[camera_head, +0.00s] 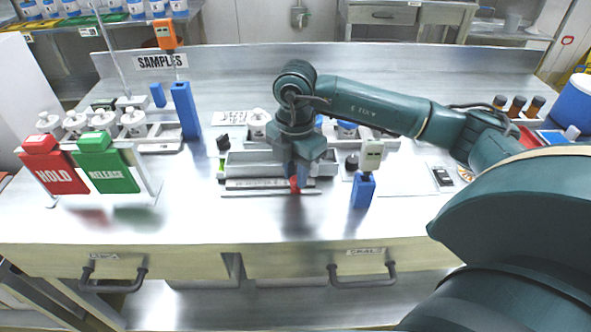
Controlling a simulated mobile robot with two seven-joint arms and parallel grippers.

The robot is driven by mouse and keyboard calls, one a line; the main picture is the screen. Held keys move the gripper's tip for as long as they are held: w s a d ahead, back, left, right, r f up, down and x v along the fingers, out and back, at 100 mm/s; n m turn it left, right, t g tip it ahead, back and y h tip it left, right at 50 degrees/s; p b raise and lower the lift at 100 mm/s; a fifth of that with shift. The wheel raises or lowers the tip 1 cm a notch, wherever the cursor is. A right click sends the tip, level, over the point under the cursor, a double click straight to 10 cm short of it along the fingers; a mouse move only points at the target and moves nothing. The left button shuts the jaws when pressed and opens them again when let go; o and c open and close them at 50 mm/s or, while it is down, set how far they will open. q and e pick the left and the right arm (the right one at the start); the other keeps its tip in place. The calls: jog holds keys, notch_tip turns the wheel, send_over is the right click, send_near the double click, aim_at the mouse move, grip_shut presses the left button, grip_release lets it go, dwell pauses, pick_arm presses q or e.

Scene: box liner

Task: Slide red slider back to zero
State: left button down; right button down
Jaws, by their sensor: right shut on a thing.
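The red slider (294,185) shows as a small red piece on a thin metal rail (256,184) near the middle front of the bench. My right arm reaches in from the right, and my right gripper (297,175) points down onto the slider. It is shut on the slider, though its fingers are small and partly dark in the picture. The wrist hides part of the grey housing behind the rail. The scale marks are too small to read. My left gripper is not in view.
A blue block with a pale top (363,190) stands close right of the rail. The bench front (215,220) is clear.

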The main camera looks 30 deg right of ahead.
aim_at(316, 191)
jog(key=s+d, duration=0.1)
jog(key=s+d+b, duration=0.1)
jog(key=d, duration=0.1)
jog(key=shift+d, duration=0.2)
jog(key=shift+s+d, duration=0.1)
jog(key=shift+d, duration=0.1)
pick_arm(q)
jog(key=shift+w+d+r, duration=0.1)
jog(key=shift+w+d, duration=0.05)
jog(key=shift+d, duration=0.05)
pick_arm(e)
jog(key=c, duration=1.2)
grip_release()
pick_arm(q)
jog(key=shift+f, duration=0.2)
pick_arm(e)
jog(key=shift+r, duration=0.1)
jog(key=shift+r, duration=0.35)
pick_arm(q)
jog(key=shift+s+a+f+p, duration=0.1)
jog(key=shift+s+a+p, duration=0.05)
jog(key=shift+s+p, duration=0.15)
pick_arm(e)
notch_tip(316, 191, up, 12)
jog(key=shift+r, duration=0.15)
